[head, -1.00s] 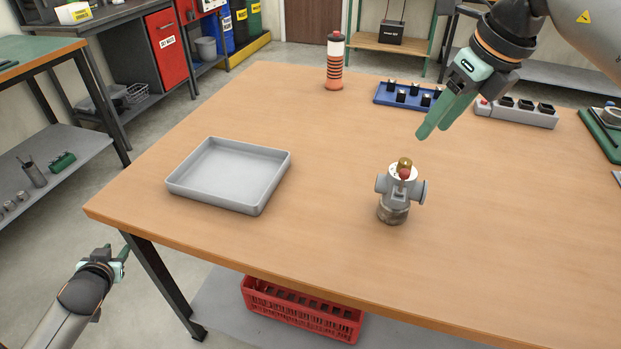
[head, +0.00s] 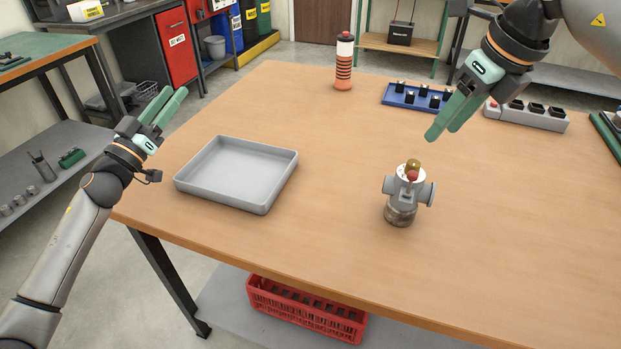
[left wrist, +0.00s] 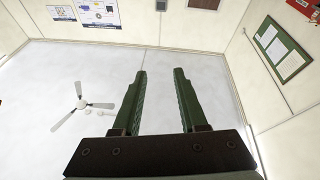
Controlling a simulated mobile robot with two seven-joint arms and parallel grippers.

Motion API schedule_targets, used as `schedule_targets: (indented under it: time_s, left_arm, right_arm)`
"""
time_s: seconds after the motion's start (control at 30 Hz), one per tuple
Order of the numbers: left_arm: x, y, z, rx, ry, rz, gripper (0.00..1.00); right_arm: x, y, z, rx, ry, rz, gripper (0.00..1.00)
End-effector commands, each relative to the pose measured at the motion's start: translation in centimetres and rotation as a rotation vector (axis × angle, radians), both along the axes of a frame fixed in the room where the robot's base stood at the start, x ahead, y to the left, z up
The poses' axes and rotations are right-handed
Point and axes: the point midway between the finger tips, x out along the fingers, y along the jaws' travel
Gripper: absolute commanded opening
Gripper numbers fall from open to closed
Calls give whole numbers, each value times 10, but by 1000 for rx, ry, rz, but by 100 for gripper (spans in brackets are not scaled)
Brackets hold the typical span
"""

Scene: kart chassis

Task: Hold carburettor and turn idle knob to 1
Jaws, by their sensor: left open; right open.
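The carburettor (head: 402,208) stands upright on the wooden table, right of the middle in the head view. It has a grey body with side stubs, a white dial top with a brass knob (head: 413,164) and a red part (head: 411,176) in front of it. The dial marks are too small to read. My right gripper (head: 438,132) is open and empty above and behind the carburettor, apart from it. My left gripper (head: 174,98) is open and empty, raised at the table's left edge, far from the carburettor. In the left wrist view its fingers (left wrist: 163,98) point up towards the wall and ceiling.
An empty grey tray (head: 187,187) lies on the left of the table (head: 320,228). An orange-banded bottle (head: 343,62), a blue tray (head: 396,100) and a grey holder (head: 548,122) stand at the back. The table between tray and carburettor is clear. A red crate (head: 300,318) sits below.

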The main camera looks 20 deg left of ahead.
Motion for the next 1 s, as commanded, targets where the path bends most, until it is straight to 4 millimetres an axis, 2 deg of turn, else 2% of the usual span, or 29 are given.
schedule_targets:
  time_s: [0.03, 0.13, 0.3, 0.4, 0.5, 0.6, 0.7, 0.83, 1.0]
  left_arm:
    - [6, -29, 13, 10, -26, -106, 42]
    - [12, -88, 21, 35, -35, -320, 42]
    - [11, -187, -4, 112, 15, -626, 42]
    - [2, -241, -21, 171, 55, -796, 42]
    - [-10, -285, -38, 233, 98, -944, 42]
    - [-23, -318, -53, 289, 139, -1063, 42]
    - [-33, -338, -64, 331, 171, -1142, 42]
    - [-40, -352, -71, 358, 193, -1191, 42]
    - [-37, -370, -72, 360, 194, -1200, 42]
  right_arm:
    - [0, 0, 0, 0, 0, 0, 50]
    - [0, 0, 0, 0, 0, 0, 50]
    - [0, 0, 0, 0, 0, 0, 50]
    - [0, 0, 0, 0, 0, 0, 50]
    - [0, 0, 0, 0, 0, 0, 50]
    - [0, 0, 0, 0, 0, 0, 50]
    - [0, 0, 0, 0, 0, 0, 50]
    - [0, 0, 0, 0, 0, 0, 50]
    - [0, 0, 0, 0, 0, 0, 50]
